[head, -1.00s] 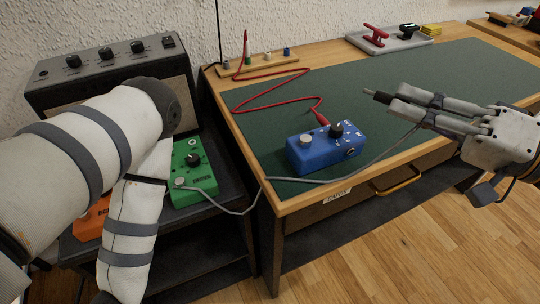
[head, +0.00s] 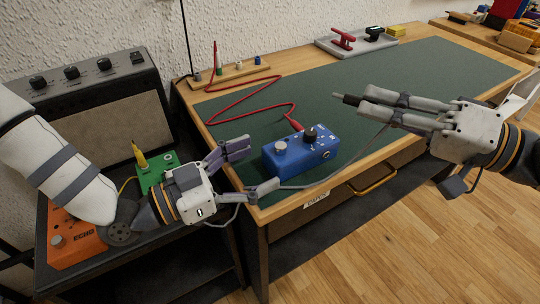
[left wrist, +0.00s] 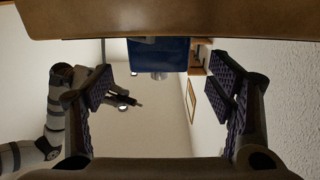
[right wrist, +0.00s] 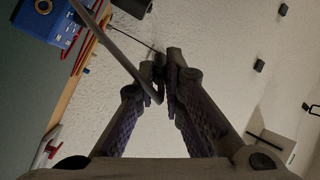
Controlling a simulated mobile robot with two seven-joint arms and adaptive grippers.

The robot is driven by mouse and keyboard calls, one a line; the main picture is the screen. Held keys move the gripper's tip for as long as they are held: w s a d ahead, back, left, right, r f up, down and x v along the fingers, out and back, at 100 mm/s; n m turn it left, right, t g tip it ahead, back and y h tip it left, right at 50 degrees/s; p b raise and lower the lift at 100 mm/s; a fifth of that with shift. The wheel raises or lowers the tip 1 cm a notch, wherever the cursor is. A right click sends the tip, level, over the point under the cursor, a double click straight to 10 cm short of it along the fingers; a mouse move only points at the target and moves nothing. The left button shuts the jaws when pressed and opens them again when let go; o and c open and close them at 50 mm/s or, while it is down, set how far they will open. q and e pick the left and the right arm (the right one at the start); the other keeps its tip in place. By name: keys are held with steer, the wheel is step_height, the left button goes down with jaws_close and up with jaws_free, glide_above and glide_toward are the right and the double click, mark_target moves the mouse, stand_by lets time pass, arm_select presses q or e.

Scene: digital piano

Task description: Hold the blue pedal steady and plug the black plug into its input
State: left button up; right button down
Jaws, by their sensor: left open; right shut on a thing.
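The blue pedal (head: 300,152) sits on the green mat near the table's front left corner, with a red cable's plug at its far side. Its input jack is a round socket on its right side. My left gripper (head: 256,168) is open, just left of the pedal, its fingers pointing at it; the left wrist view shows the pedal (left wrist: 160,54) ahead between the open fingers, not touched. My right gripper (head: 366,107) is shut on the black plug (head: 347,99), held above the mat to the right of the pedal, metal tip pointing left. The right wrist view also shows the pedal (right wrist: 45,20).
A green pedal (head: 156,170) and an orange pedal (head: 75,235) sit on the lower stand at left, by an amplifier (head: 95,100). A grey cable (head: 320,180) runs from the plug past the blue pedal's front. The mat (head: 430,75) is clear at right.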

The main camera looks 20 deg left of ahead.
mark_target(286, 153)
arm_select(q)
steer(key=x, duration=0.6)
steer(key=shift+w+d, duration=0.2)
steer(key=shift+d, duration=0.1)
steer(key=shift+c, duration=0.2)
steer(key=c, duration=1.6)
steer(key=shift+o, duration=0.2)
steer(key=shift+f, duration=0.1)
